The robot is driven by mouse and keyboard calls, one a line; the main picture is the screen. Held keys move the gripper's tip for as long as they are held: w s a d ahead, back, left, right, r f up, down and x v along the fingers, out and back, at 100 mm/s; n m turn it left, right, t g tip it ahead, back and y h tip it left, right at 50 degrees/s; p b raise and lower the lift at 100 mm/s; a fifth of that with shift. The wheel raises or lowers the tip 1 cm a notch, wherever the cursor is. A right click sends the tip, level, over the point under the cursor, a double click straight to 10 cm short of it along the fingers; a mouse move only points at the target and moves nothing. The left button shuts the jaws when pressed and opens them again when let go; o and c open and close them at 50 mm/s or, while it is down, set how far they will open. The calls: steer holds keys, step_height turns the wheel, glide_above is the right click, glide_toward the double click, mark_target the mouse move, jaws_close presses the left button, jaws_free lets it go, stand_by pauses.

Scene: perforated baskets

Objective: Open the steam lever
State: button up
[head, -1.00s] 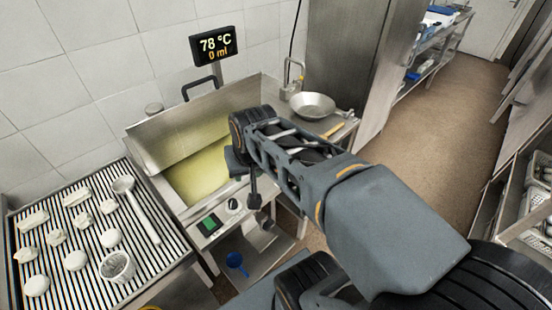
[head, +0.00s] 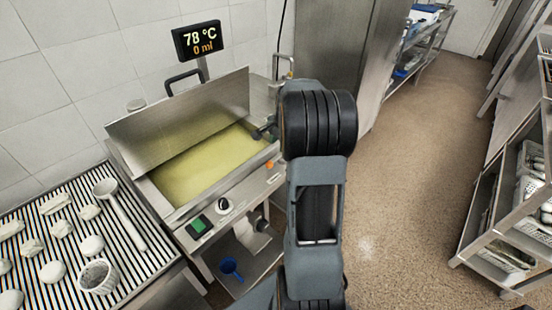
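The steel cooking vat (head: 190,212) holds yellow-green liquid (head: 205,168), with its steel lid tilted up. On its front panel are a green-lit switch (head: 199,225) and a dark round knob on a pale plate (head: 222,205). A small orange part (head: 269,165) shows at the panel's right end, beside my arm. I cannot tell which of these, if any, is the steam lever. My gripper (head: 264,132) shows only as a small dark piece left of my wrist, over the vat's right edge; the arm hides the rest. Whether it holds anything does not show.
A display (head: 201,41) reading 78 °C and 0 ml stands behind the vat. A striped rack (head: 125,238) with pale pieces, a ladle (head: 108,190) and a perforated basket (head: 97,277) is at left. A blue jug (head: 231,267) sits below. The floor at right is clear.

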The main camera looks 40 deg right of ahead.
mark_target(276, 159)
steer(key=f, duration=0.3)
steer(key=w+f, duration=0.1)
steer(key=f, duration=0.4)
steer(key=shift+w+a+f, duration=0.15)
steer(key=shift+w+f, duration=0.2)
steer(key=shift+f, duration=0.05)
jaws_close()
